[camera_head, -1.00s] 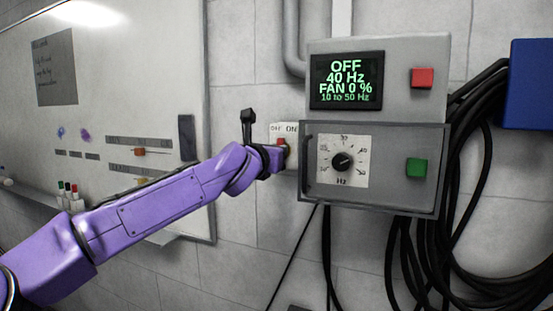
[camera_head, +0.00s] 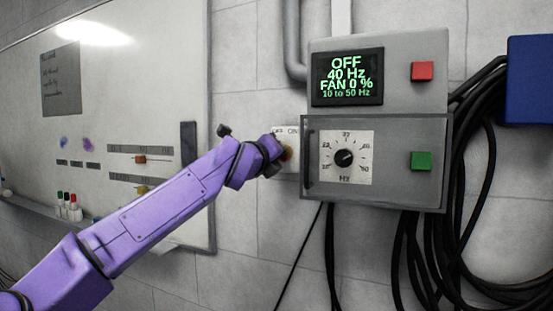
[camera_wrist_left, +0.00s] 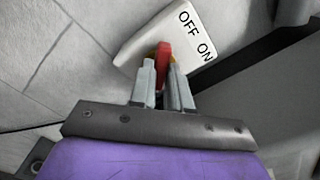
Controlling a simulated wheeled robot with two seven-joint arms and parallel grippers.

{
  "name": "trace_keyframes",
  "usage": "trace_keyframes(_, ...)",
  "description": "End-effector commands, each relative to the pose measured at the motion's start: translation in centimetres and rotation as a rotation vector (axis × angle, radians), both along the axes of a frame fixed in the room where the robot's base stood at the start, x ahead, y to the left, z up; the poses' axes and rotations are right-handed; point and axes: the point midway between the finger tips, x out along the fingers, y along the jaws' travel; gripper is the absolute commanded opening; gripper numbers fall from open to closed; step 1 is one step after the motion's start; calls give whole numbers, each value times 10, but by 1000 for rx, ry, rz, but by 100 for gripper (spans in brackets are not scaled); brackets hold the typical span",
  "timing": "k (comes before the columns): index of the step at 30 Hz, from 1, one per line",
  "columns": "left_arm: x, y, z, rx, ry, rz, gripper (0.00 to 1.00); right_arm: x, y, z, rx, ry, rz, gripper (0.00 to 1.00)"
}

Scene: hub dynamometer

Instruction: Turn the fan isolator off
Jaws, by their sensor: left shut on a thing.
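The fan isolator (camera_head: 291,137) is a small pale box on the wall, marked OFF on the left and ON on the right. In the left wrist view its box (camera_wrist_left: 150,38) and lettering appear tilted. My left gripper (camera_head: 283,157) is at the front of the isolator. In the left wrist view its two grey fingers (camera_wrist_left: 163,80) are shut on the red handle (camera_wrist_left: 164,60), with a bit of yellow behind it. The fingers and wrist hide much of the handle, so I cannot tell exactly which mark it points to. My right gripper is not in view.
Right of the isolator is a grey control box with a display (camera_head: 347,78) reading OFF, 40 Hz, FAN 0 %. It has a Hz dial (camera_head: 345,157), a red button (camera_head: 422,71) and a green button (camera_head: 421,161). Black cables (camera_head: 470,200) hang at right; a whiteboard (camera_head: 110,80) is at left.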

Motion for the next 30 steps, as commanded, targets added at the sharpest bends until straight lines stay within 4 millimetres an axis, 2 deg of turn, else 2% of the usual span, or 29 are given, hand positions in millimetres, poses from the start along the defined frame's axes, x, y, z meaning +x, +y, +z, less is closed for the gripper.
trace_keyframes(20,0,1,0,-61,25,0,0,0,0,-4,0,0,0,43)
trace_keyframes(21,0,1,0,-61,25,0,20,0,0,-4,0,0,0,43)
trace_keyframes(23,0,1,0,-61,25,0,40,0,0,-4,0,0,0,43)
trace_keyframes(24,0,1,0,-60,25,0,43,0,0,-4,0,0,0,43)
trace_keyframes(30,0,0,0,-59,24,0,43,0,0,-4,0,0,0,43)
